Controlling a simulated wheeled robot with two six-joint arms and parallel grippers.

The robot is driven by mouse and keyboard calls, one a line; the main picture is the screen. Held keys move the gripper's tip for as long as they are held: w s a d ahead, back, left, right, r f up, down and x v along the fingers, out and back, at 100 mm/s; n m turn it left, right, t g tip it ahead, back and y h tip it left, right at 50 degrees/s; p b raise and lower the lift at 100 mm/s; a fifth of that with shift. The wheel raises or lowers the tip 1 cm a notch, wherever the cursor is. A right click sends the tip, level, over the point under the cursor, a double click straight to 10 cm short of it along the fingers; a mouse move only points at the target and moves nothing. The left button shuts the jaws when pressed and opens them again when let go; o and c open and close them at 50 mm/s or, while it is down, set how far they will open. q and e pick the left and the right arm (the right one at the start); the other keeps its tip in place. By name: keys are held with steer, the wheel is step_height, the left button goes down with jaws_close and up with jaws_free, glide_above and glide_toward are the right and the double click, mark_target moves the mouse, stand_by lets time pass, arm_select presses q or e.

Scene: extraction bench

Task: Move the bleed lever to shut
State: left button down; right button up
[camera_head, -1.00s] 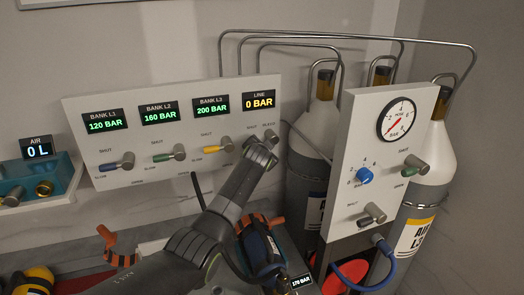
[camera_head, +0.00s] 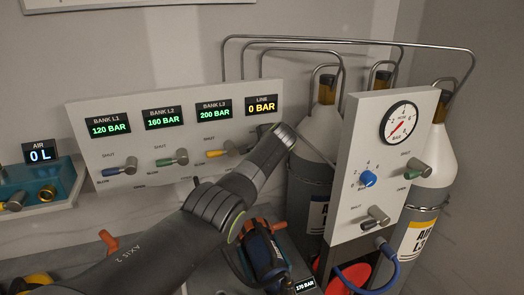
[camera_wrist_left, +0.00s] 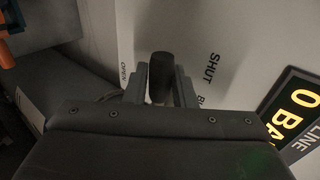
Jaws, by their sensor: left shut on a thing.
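The bleed lever (camera_wrist_left: 161,72) shows in the left wrist view as a dark rounded grip against the pale panel. A SHUT label is to its right, and a partly covered label starting with B is below that. My left gripper (camera_wrist_left: 161,88) is shut on the lever, with one finger on each side. In the head view my left arm reaches to the panel below the LINE display (camera_head: 262,102), which reads 0 BAR. My arm hides the lever and the fingertips there. My right gripper is not in view.
A gauge panel (camera_head: 350,140) stands to the right, before several gas cylinders (camera_head: 316,140).

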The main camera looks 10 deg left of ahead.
arm_select(q)
steer(key=shift+r, duration=0.1)
stand_by(0.5)
steer(key=c, duration=1.5)
jaws_free()
steer(key=shift+d, duration=0.1)
steer(key=b+v, duration=0.4)
steer(key=v, duration=1.3)
steer(key=shift+s+d, duration=0.1)
